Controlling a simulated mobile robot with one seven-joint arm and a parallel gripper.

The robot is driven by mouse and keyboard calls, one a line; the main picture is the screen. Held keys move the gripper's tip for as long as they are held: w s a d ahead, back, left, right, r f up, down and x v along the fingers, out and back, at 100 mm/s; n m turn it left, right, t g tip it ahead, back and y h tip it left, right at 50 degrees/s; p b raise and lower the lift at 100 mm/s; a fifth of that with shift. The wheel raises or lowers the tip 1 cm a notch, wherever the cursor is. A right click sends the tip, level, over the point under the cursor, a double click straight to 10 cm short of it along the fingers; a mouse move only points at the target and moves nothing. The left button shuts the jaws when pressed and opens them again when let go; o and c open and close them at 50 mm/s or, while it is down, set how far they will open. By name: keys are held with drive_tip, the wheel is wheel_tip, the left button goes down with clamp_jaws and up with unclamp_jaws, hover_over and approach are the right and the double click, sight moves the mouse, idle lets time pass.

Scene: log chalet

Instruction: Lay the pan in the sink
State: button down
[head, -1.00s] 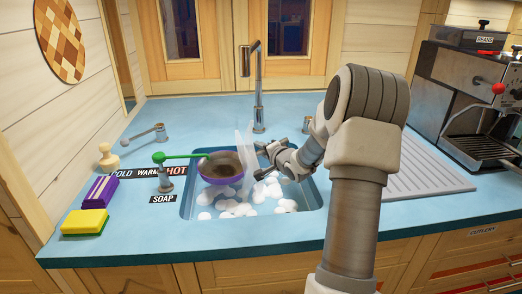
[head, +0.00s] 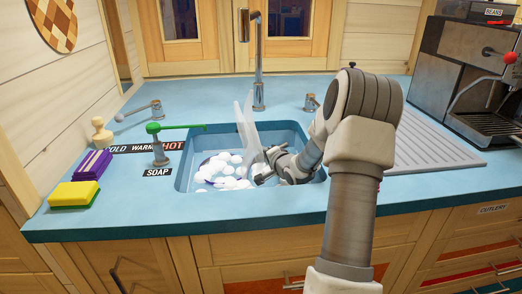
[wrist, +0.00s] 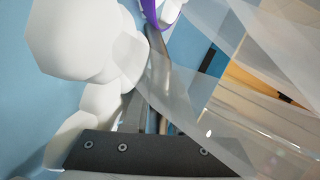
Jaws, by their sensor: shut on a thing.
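The sink (head: 287,136) is set in the blue counter and holds water stream and white foam. The pan, with a purple outside, is low in the sink, mostly hidden by foam in the head view; only bits of purple show. Its purple rim (wrist: 150,13) shows at the top of the wrist view, with its handle running down towards my jaws. My gripper (head: 263,172) reaches down into the sink from the right and is shut on the pan's handle. Foam and water hide much of the grip, and I cannot tell whether the pan touches the sink floor.
A green-topped soap pump (head: 158,145) stands by the sink's left edge. A yellow sponge (head: 74,195) and a purple item (head: 94,165) lie farther left. The tall tap (head: 258,60) rises behind the sink. A ridged drainer (head: 430,148) and coffee machine (head: 470,75) are right.

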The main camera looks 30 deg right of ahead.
drive_tip(key=c, duration=0.6)
unclamp_jaws()
drive_tip(key=shift+f, duration=0.15)
